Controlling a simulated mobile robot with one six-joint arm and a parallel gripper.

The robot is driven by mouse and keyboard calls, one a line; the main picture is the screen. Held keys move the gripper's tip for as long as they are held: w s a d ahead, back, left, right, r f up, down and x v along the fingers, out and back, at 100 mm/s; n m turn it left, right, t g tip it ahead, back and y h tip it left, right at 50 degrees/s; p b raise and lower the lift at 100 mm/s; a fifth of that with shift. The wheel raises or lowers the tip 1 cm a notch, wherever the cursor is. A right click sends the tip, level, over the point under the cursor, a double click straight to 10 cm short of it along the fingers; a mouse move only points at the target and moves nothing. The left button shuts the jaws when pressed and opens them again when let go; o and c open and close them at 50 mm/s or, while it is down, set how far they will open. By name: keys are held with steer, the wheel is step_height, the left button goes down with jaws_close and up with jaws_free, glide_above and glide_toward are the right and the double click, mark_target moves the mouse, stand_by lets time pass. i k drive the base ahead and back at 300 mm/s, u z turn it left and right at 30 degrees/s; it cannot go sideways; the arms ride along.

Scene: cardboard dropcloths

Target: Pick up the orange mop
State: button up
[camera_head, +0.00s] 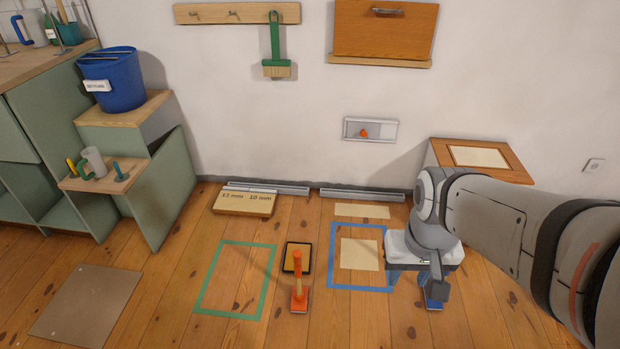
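The orange mop (298,283) stands upright on the wooden floor near the middle of the view, its flat orange base on the boards and its handle pointing up. It stands in front of a small dark-framed tray, between the green and blue taped outlines. My gripper (437,290) hangs to the right of the mop, well apart from it, in front of a white-topped box (398,246). A small blue object (431,302) shows just behind or below my gripper. I cannot tell whether they touch, or how the fingers stand.
Green tape (207,280) and blue tape (360,289) mark rectangles on the floor. The dark-framed tray (307,250) lies behind the mop. A labelled board (244,204) lies near the wall. Green shelving (150,200) stands left. Floor between mop and gripper looks largely clear.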

mark_target(300, 293)
steer(key=i, duration=0.9)
steer(key=u, duration=0.05)
